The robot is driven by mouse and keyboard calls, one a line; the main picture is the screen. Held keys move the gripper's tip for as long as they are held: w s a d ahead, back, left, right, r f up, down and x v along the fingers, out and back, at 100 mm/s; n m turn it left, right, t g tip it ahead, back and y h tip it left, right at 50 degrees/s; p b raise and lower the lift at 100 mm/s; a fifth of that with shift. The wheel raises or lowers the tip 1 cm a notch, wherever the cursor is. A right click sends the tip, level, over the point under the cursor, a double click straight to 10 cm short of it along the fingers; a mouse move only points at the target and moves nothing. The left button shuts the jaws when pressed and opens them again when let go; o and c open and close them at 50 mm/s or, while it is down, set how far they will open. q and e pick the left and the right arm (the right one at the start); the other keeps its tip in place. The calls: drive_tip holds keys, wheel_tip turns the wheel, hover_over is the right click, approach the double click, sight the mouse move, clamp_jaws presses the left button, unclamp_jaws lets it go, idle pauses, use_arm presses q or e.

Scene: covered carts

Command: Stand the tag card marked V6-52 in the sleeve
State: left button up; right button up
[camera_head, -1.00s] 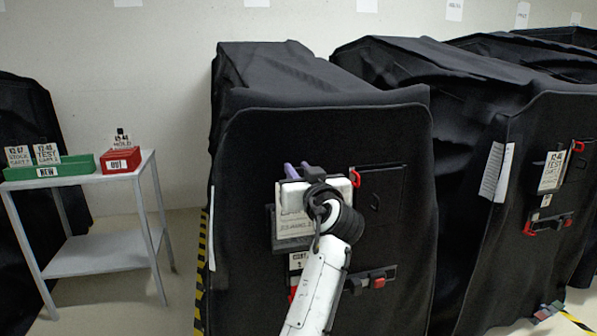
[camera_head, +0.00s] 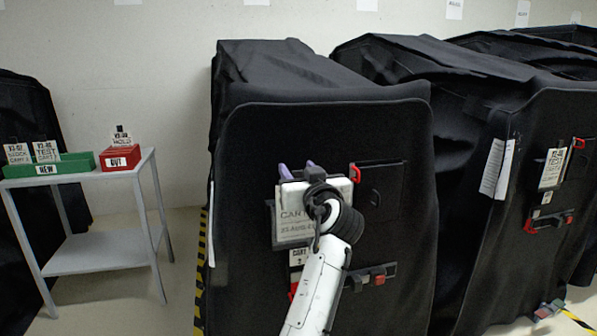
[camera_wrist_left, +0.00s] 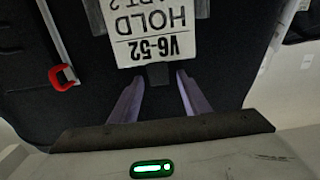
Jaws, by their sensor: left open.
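The tag card marked V6-52 HOLD (camera_wrist_left: 155,28) appears upside down at the top of the left wrist view. In the head view its lower part (camera_head: 292,228) stands against the black front of the middle cart (camera_head: 255,140). My left gripper (camera_head: 298,168) is at the card's upper end, with its purple fingers spread. In the left wrist view the fingers (camera_wrist_left: 158,78) are apart, with nothing pinched between them. The sleeve is mostly hidden by the card and my wrist. How deep the card sits in it cannot be told. My right gripper is out of view.
A grey table (camera_head: 108,180) at left holds a green NEW tray (camera_head: 75,164) with two cards and a red OUT tray (camera_head: 120,158) with a card. A red-handled panel (camera_head: 380,185) is beside my gripper. Another covered cart (camera_head: 475,150) stands at right.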

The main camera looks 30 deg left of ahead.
use_arm(q)
drive_tip(key=shift+s+d, duration=0.1)
drive_tip(key=b+v, duration=0.1)
drive_tip(key=v, duration=0.9)
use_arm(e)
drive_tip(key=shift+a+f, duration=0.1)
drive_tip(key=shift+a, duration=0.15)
use_arm(q)
drive_tip(key=shift+s, duration=0.1)
